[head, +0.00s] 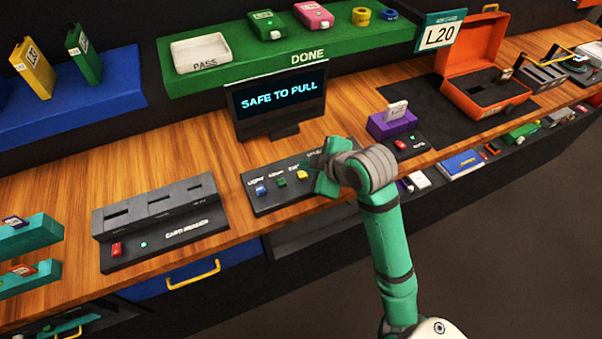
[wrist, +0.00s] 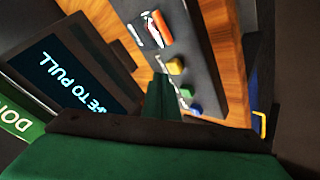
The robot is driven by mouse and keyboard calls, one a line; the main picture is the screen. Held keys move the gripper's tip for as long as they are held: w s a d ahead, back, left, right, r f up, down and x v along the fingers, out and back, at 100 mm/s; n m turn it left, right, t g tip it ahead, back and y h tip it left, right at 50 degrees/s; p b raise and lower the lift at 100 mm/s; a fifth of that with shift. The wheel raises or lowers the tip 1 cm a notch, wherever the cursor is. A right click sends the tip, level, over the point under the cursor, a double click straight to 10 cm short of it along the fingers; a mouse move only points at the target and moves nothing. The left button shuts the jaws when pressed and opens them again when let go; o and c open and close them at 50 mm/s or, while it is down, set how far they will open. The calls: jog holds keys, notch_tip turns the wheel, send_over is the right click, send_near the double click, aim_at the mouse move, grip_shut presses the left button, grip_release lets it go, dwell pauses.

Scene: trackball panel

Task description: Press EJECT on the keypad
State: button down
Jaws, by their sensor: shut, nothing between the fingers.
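The keypad (head: 262,204) is a dark sloped panel on the wooden counter below the monitor. In the head view its blue key (head: 261,190), green key (head: 282,182) and yellow key (head: 302,175) show in a row. My gripper covers its right end. In the wrist view an orange key (wrist: 162,27) stands beyond the yellow key (wrist: 175,66), with white lettering beside it. The labels are too small or blurred to tell which key is EJECT. My gripper (wrist: 161,78) is shut and empty, pointing at the panel beside the yellow key. Contact cannot be told.
The monitor (head: 277,102) reads "SAFE TO PULL" behind the keypad. A card reader (head: 160,212) stands to the left. A purple holder (head: 392,123) with a pale card stands to the right. An open orange case (head: 472,55) is farther right. Bare counter lies left of the monitor.

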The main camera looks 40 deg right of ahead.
jog(key=shift+w+r, duration=0.2)
jog(key=shift+r, duration=0.9)
jog(key=shift+a+r, duration=0.1)
jog(key=shift+r, duration=0.25)
jog(key=shift+s+d+r, duration=0.15)
jog(key=shift+s+r, duration=0.05)
jog(key=shift+r, duration=0.3)
jog(key=shift+s+d+r, duration=0.1)
jog(key=shift+s+r, duration=0.05)
jog(key=shift+r, duration=0.3)
jog(key=shift+w+a, duration=0.1)
